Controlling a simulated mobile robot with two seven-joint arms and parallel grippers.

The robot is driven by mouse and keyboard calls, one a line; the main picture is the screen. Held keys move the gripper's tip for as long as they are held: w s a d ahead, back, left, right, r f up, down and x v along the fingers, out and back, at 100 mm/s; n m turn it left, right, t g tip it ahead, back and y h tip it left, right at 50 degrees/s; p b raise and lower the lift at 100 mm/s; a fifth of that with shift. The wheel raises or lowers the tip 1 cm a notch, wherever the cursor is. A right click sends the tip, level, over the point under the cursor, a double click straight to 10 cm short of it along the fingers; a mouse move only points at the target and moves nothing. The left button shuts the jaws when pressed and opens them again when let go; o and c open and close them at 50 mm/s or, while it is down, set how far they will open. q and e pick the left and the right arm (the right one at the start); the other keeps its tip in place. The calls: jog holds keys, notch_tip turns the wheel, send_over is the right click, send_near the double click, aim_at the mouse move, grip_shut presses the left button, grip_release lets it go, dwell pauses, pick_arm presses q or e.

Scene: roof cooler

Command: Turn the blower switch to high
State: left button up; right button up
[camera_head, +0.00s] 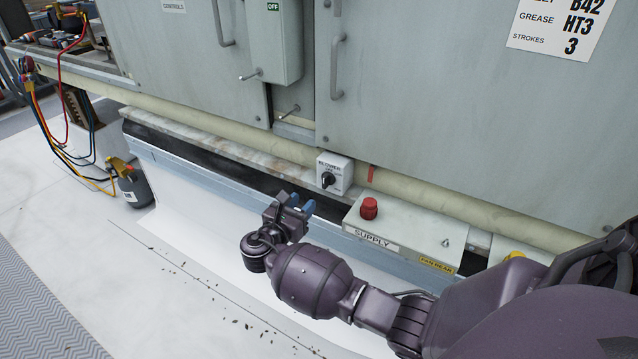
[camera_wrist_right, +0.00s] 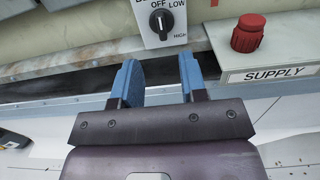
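The blower switch (camera_head: 328,180) is a black knob on a small white box labelled BLOWER, low on the front of the grey-green cabinet. In the right wrist view the knob (camera_wrist_right: 160,22) is at the top centre, with OFF above, LOW at upper right and HIGH at lower right. Its white mark appears to point up towards OFF. My right gripper (camera_head: 301,205) is below and slightly left of the box, apart from it. In the right wrist view its two blue fingers (camera_wrist_right: 158,68) are open and empty, pointing towards the box. My left gripper is not in view.
A red knob (camera_head: 369,208) stands on the SUPPLY box (camera_head: 410,236), right of my gripper. A beige pipe (camera_head: 440,200) runs along the cabinet's base. A grey bottle (camera_head: 134,188) and hoses are at left. The white roof floor (camera_head: 60,215) is mostly clear.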

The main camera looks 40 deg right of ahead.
aim_at(324, 179)
jog(key=b+x, duration=0.2)
jog(key=x, duration=0.7)
jog(key=shift+d+f, duration=0.1)
jog(key=shift+d, duration=0.15)
jog(key=shift+w+d, duration=0.25)
jog(key=shift+d, duration=0.2)
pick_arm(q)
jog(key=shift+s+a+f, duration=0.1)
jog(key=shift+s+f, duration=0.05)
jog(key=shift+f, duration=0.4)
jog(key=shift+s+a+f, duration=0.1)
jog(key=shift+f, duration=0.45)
pick_arm(e)
jog(key=shift+d, duration=0.1)
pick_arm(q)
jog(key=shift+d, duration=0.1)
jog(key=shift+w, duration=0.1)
pick_arm(e)
grip_shut()
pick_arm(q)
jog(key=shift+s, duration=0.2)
